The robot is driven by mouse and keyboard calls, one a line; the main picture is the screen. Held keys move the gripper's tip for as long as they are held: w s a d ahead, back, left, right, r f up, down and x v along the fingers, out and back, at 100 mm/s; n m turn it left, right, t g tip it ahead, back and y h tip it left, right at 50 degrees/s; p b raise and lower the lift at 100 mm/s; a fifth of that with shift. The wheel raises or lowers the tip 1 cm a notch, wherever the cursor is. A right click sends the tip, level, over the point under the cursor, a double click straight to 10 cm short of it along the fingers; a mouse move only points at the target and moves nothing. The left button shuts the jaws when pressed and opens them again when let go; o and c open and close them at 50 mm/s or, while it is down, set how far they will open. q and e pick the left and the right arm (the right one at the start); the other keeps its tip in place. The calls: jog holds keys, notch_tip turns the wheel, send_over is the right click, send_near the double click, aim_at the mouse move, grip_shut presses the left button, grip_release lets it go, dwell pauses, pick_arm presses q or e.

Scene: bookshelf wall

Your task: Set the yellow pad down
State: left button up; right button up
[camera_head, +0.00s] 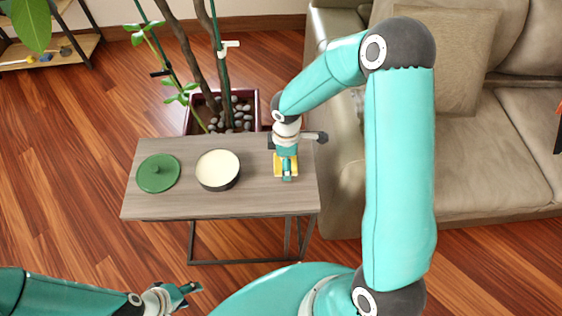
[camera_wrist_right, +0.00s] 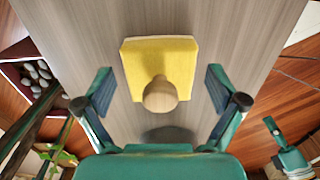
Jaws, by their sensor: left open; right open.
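The yellow pad (camera_head: 293,168) lies on the right part of the grey wooden table (camera_head: 245,200), partly hidden by my right gripper (camera_head: 287,174) in the head view. In the right wrist view the pad (camera_wrist_right: 176,62) rests flat on the tabletop (camera_wrist_right: 90,35), its round wooden knob (camera_wrist_right: 160,95) towards the gripper. My right gripper (camera_wrist_right: 158,88) is open, its fingers apart on either side of the knob with gaps between. My left gripper (camera_head: 189,290) is open and empty, low in front of the table; it also shows in the right wrist view (camera_wrist_right: 270,130).
A dark pot with a cream inside (camera_head: 218,168) and a green lid (camera_head: 158,173) with a knob sit on the table's left half. A planter with stones (camera_head: 232,113) stands behind, and a beige sofa (camera_head: 460,140) is on the right. The table's front strip is clear.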

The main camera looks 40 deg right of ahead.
jog(key=shift+r, duration=0.2)
notch_tip(320, 180, up, 12)
jog(key=shift+f+p, duration=0.1)
jog(key=shift+p, duration=0.6)
